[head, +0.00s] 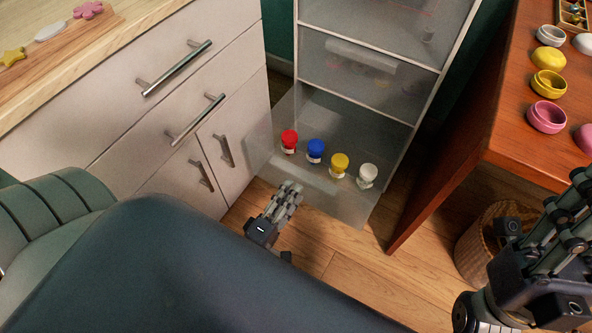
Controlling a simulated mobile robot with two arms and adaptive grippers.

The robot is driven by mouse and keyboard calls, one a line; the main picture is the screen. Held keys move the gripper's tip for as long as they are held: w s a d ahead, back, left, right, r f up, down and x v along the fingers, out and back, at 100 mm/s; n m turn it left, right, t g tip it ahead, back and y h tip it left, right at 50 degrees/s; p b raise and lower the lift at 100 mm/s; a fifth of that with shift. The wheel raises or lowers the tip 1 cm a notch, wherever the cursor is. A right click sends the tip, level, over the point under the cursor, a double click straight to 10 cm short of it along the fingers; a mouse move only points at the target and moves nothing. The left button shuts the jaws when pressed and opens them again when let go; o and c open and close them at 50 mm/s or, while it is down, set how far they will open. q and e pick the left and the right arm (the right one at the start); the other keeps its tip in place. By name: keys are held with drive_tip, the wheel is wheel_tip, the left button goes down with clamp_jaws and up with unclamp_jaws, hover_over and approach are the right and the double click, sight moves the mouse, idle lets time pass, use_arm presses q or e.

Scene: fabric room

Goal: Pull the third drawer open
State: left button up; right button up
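A tall translucent drawer unit (301,60) stands at the back centre. Its lowest drawer in view (345,212) is pulled out towards me; the drawers above it look closed. In the open drawer stand jars with a red (289,139), a blue (315,149), a yellow (340,161) and a white lid (368,172). My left gripper (291,189) is low, at the left part of that drawer's front panel. Its fingers look close together, but whether they touch or grip the panel cannot be told. My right gripper (566,212) is at the right edge, away from the drawers and partly cut off.
A white cabinet (110,120) with metal handles stands close on the left. A brown wooden table (515,100) with small bowls stands on the right, a wicker basket (475,245) under it. A green cushioned seat (40,225) is at lower left. Some wooden floor (350,270) is clear before the drawer.

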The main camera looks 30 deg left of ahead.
use_arm(q)
drive_tip(key=s, duration=0.8)
drive_tip(key=shift+a, duration=0.15)
drive_tip(key=shift+s, duration=0.15)
